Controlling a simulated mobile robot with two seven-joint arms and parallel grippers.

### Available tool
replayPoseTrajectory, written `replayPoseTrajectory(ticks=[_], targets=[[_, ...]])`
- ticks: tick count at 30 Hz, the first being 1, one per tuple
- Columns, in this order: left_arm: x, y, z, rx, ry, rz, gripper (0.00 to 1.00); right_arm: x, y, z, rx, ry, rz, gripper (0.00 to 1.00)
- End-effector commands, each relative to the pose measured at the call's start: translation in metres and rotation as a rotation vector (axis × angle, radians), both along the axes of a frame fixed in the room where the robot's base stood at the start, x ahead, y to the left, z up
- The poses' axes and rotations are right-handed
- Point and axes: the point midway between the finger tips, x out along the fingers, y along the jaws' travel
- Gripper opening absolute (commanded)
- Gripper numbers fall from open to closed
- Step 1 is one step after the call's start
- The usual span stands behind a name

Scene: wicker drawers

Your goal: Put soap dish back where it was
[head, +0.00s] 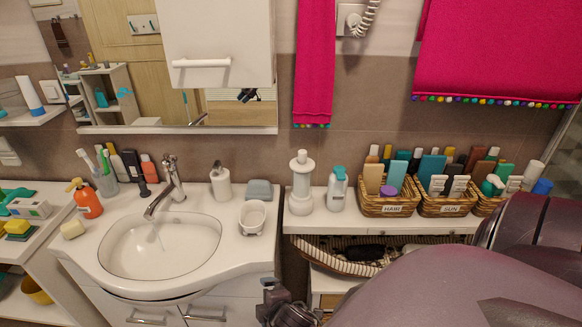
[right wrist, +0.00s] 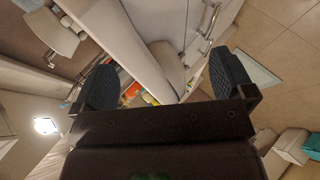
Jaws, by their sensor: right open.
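A blue-grey, rounded block that looks like the soap dish (head: 259,190) lies on the white counter at the back right of the sink. I cannot be sure that it is a dish and not a soap. A white cup-like holder (head: 251,217) stands in front of it, near the counter's right edge. My right gripper (right wrist: 162,62) is open, with nothing between its fingers in the right wrist view. A dark gripper or wrist part shows low in the head view, in front of the cabinet and well away from the counter top. My left gripper is not identifiable.
The sink (head: 160,246) has a tap (head: 165,187) behind it. A soap pump (head: 221,184) stands left of the blue-grey block. My right arm covers the lower right.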

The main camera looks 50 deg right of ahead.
Motion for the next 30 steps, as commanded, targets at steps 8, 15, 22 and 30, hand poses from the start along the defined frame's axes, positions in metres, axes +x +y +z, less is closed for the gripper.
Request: replayPoseTrajectory(ticks=[8,15,22,30], targets=[[0.0,0.0,0.0,0.0,0.0,0.0,0.53,-0.074,0.015,-0.001,0.648,-0.179,-0.289,1.0],[0.0,0.0,0.0,0.0,0.0,0.0,0.53,-0.096,0.02,0.005,0.891,-0.235,-0.41,1.0],[0.0,0.0,0.0,0.0,0.0,0.0,0.53,-0.097,0.02,0.005,0.904,-0.238,-0.418,1.0],[0.002,0.0,-0.013,0.0,-0.006,0.0,0.53,-0.091,0.021,-0.003,0.905,-0.251,-0.407,1.0]])
